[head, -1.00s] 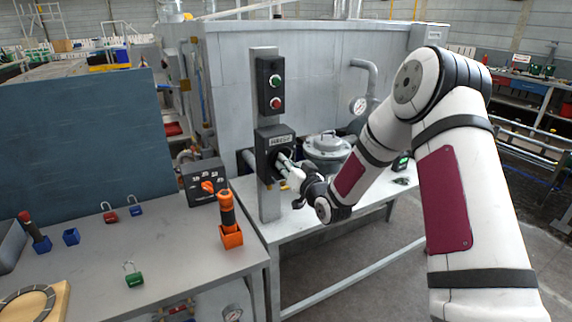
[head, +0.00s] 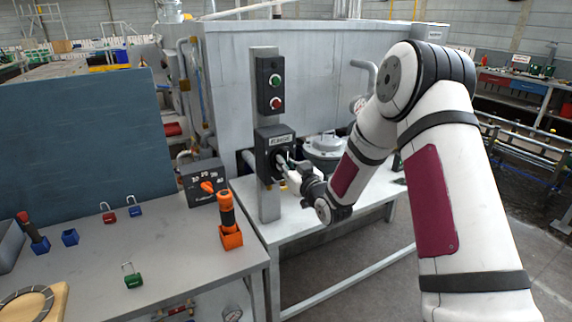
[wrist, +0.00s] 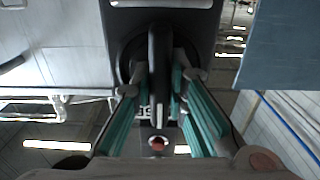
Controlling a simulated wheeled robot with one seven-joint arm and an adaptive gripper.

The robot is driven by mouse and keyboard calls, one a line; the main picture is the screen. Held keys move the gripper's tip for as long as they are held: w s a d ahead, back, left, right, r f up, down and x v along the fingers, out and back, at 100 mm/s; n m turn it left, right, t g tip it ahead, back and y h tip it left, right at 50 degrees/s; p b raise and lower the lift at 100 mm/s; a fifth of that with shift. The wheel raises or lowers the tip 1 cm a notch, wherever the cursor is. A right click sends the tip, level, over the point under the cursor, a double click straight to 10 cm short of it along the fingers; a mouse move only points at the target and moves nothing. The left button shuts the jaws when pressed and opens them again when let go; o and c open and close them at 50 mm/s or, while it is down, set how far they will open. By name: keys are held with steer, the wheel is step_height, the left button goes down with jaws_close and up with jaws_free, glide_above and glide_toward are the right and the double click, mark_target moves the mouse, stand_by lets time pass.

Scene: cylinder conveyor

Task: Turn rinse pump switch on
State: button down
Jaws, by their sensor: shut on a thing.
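In the wrist view, the black switch handle (wrist: 159,75) stands upright in the picture on a round dark base. My gripper (wrist: 161,88), with teal pads, is shut on this handle, one finger on each side. The label is partly hidden behind the fingers and handle.
The button box (head: 270,84) sits just above on the same post (head: 267,205). A grey pump-like vessel (head: 323,147) stands close behind my wrist. On the left bench are an orange selector switch (head: 208,187), an orange-handled tool (head: 227,210) and several padlocks.

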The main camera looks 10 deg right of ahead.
steer(key=c, duration=1.6)
jaws_free()
steer(key=v, duration=1.2)
steer(key=shift+f, duration=0.1)
